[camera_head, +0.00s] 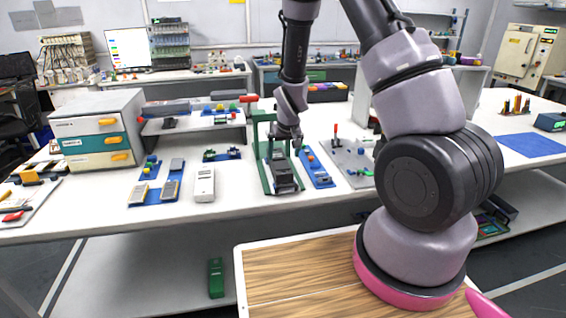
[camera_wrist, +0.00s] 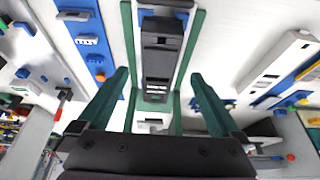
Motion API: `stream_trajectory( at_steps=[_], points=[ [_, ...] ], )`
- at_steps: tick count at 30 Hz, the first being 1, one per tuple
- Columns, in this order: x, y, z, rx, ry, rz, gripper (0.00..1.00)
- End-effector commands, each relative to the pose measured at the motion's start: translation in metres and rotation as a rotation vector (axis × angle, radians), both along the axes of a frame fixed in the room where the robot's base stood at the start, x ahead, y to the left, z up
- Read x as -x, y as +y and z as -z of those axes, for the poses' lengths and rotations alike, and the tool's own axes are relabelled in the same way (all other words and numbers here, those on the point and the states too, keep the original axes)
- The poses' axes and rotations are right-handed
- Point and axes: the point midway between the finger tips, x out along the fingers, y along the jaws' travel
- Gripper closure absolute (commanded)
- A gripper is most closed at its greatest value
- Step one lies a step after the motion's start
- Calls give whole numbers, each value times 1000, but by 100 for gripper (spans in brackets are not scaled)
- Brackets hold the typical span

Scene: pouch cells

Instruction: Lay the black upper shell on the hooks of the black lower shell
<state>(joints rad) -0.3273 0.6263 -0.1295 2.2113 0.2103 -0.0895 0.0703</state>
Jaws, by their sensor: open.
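A black shell body (camera_head: 284,178) lies in the green fixture (camera_head: 266,178) in the middle of the table. In the wrist view it is a long black piece (camera_wrist: 158,62) between the green rails (camera_wrist: 190,50), with a raised dark block at its far end. I cannot tell the upper shell from the lower shell, and no hooks can be made out. My gripper (camera_head: 288,143) is above the fixture.
A blue tray (camera_head: 318,172) with small parts lies right of the fixture. A white device (camera_head: 204,185) and blue trays (camera_head: 160,192) lie to its left. A grey board (camera_head: 352,160) with a red-handled tool is further right. A drawer cabinet (camera_head: 98,128) stands at the left.

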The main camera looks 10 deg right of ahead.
Motion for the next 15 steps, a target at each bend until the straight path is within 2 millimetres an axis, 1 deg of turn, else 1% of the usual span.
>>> stream_trajectory(
  at_steps=[1,3,6,15],
  points=[
    [3,0,-8,-1,-1,-1,0],
    [6,0,-15,0,-1,0,0],
    [9,0,-22,0,0,-1,0],
    [10,0,-24,1,1,-1,0]
  ],
)
